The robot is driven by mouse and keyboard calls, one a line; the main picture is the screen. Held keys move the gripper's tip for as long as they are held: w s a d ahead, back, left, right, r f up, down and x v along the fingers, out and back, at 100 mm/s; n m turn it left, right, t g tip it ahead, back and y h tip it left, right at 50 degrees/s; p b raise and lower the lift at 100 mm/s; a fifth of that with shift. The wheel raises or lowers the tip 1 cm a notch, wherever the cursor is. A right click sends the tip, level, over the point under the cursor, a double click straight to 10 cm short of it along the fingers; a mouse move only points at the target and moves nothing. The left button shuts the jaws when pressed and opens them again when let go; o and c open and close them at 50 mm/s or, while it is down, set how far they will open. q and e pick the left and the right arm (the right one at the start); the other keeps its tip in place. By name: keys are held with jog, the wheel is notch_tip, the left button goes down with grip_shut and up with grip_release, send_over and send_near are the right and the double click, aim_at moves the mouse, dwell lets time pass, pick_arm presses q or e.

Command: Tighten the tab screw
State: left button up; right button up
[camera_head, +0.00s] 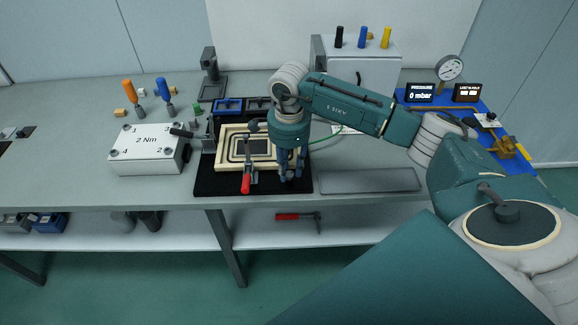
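My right gripper (292,175) points down over the right end of a cream panel frame (229,131) with a dark inner part. Its dark fingers look apart, and I see nothing clearly between them. The frame lies on a black mat (215,187) on the bench. A red-handled clamp or tool (246,183) sits at the frame's front edge, left of the gripper. I cannot make out the tab screw; it is too small or hidden by the hand. My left gripper is not in view.
A white block marked 2 Nm (150,142) stands left of the mat. Behind it are an orange-handled driver (129,92) and a blue-handled driver (162,90). A grey box (385,75) stands behind my arm. A flat grey plate (370,181) lies right of the mat.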

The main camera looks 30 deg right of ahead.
jog(key=shift+f, duration=0.3)
grip_shut()
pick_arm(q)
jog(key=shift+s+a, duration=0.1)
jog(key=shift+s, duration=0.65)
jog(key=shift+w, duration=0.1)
